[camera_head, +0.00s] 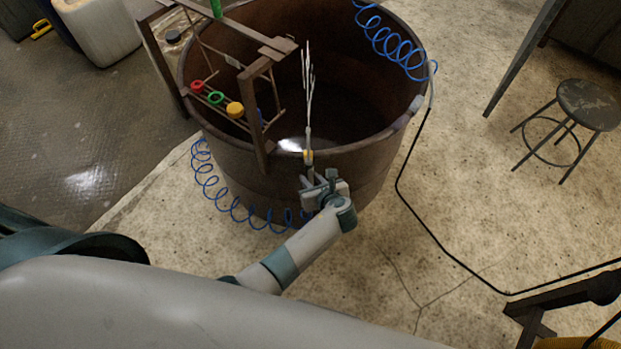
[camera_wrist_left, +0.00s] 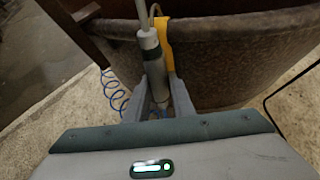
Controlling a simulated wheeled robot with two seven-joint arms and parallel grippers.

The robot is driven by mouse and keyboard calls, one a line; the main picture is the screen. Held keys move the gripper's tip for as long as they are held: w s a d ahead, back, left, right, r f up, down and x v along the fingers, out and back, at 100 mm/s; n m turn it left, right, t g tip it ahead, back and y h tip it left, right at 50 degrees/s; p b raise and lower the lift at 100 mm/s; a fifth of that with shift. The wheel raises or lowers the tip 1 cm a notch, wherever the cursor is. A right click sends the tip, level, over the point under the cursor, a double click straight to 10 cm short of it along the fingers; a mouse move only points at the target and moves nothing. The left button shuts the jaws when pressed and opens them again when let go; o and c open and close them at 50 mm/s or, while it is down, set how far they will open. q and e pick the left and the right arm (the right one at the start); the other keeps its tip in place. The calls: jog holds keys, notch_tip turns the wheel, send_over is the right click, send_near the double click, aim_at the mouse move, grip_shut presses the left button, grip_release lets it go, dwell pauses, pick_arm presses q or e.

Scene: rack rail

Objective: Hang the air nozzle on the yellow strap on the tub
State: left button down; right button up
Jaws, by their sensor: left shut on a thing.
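The brown tub (camera_head: 370,165) stands in the middle of the head view. The yellow strap (camera_wrist_left: 163,48) hangs over the tub's near rim in the left wrist view, and a small yellow patch of it (camera_head: 308,157) shows in the head view. My left gripper (camera_head: 322,186) is just outside that rim. It is shut on the grey air nozzle (camera_wrist_left: 152,62), which is held roughly upright, its thin end (camera_head: 308,110) rising above the rim. The nozzle overlaps the strap's left edge in the wrist view; I cannot tell if they touch. My right gripper is out of view.
A rusty rack (camera_head: 262,110) with coloured rings hangs on the tub's left side. A blue coiled hose (camera_head: 225,203) loops below, left of my gripper. Another coil (camera_head: 385,38) crosses the far rim. A black hose (camera_head: 440,235) and stool (camera_head: 588,105) are right.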

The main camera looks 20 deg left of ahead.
pick_arm(q)
jog(key=shift+s+f, duration=0.1)
jog(key=shift+f, duration=0.5)
jog(key=c, duration=1.4)
grip_release()
jog(key=shift+c, duration=0.2)
jog(key=shift+r, duration=0.1)
jog(key=v, duration=1.2)
